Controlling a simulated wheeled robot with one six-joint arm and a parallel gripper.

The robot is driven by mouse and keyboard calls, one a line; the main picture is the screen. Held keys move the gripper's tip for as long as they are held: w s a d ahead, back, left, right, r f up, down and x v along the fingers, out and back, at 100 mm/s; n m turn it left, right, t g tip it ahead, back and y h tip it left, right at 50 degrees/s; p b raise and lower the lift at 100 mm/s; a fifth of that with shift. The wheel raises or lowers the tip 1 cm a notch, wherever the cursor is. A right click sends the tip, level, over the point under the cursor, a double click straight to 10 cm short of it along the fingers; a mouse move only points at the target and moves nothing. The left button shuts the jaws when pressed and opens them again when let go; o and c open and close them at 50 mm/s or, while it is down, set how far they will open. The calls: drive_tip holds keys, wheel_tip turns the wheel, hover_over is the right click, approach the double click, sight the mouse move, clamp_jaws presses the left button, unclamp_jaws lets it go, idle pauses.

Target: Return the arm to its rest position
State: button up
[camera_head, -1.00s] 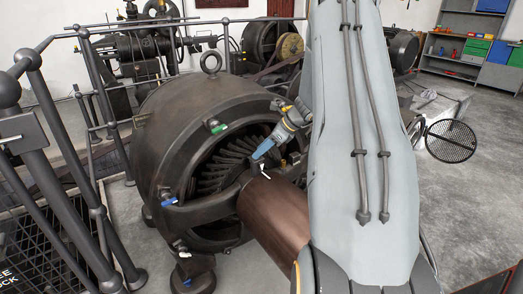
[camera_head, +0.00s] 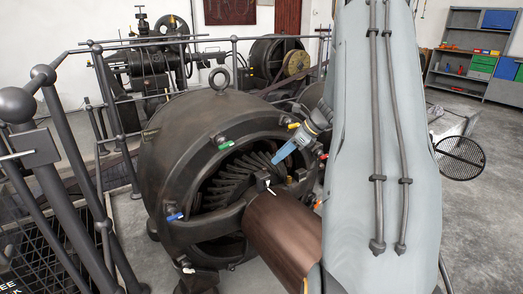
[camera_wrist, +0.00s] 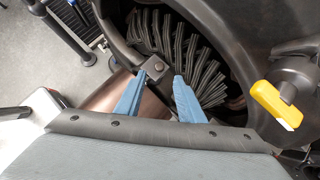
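My gripper (camera_head: 284,152) has pale blue fingers and hangs in front of the open end of a dark dynamo (camera_head: 170,140), above its copper-brown cylinder (camera_head: 283,232). In the wrist view the two fingers (camera_wrist: 160,76) stand apart with nothing held between them. Behind them are a dark bracket (camera_wrist: 152,68) and the ribbed windings (camera_wrist: 190,50). My grey arm reaches down the right of the head view and hides part of the dynamo's right side.
The dynamo's rim carries a green handle (camera_head: 225,144), a blue handle (camera_head: 174,216) and a yellow handle (camera_wrist: 275,103). Railings (camera_head: 75,150) stand at left. More machines (camera_head: 140,65) stand behind. Shelves (camera_head: 465,50) are at back right, with open floor before them.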

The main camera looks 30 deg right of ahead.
drive_tip(key=s+a+r+n+g+p, duration=0.2)
drive_tip(key=s+a+n, duration=0.2)
drive_tip(key=a, duration=0.3)
drive_tip(key=s+a+r+n+g+h+p, duration=0.1)
drive_tip(key=s+a+r+n+p, duration=0.2)
drive_tip(key=a, duration=0.4)
drive_tip(key=s+a+r+n+g+p, duration=0.1)
drive_tip(key=s+a+r+n+g, duration=0.1)
drive_tip(key=s+a+n, duration=0.4)
drive_tip(key=s+a+r+n+h+p, duration=0.2)
drive_tip(key=s+a+n, duration=0.4)
drive_tip(key=s+n, duration=0.1)
drive_tip(key=s+a+r+n+g+h+p, duration=0.1)
drive_tip(key=s+a+r+n+h+p, duration=0.1)
drive_tip(key=s+a+n, duration=0.4)
drive_tip(key=s+r+n+p, duration=0.1)
drive_tip(key=s+n, duration=0.1)
drive_tip(key=s, duration=0.1)
drive_tip(key=shift+s+r, duration=0.25)
drive_tip(key=shift+a, duration=0.1)
